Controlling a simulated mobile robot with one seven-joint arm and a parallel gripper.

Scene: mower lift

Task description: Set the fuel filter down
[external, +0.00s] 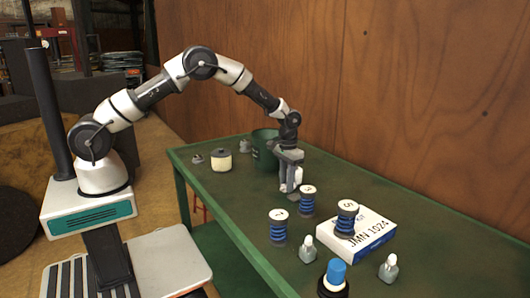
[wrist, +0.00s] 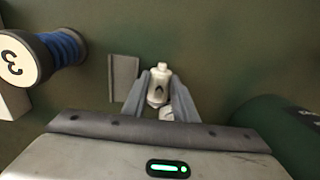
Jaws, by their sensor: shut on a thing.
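My gripper (external: 290,187) is low over the green table, between the dark green bin and a blue-banded spool. In the wrist view its two grey fingers (wrist: 161,92) are closed on a small whitish part with a narrow neck, which I take to be the fuel filter (wrist: 160,72). The filter's neck points away from the palm, and its lower part is partly hidden between the fingers.
The green table (external: 215,200) holds a dark green bin (external: 264,150), a cream pot (external: 221,160), numbered blue-banded spools (external: 278,228), a white box (external: 340,238) and small white-topped bottles (external: 308,250). A flat grey plate (wrist: 123,78) lies left of the fingers. The table's left middle is clear.

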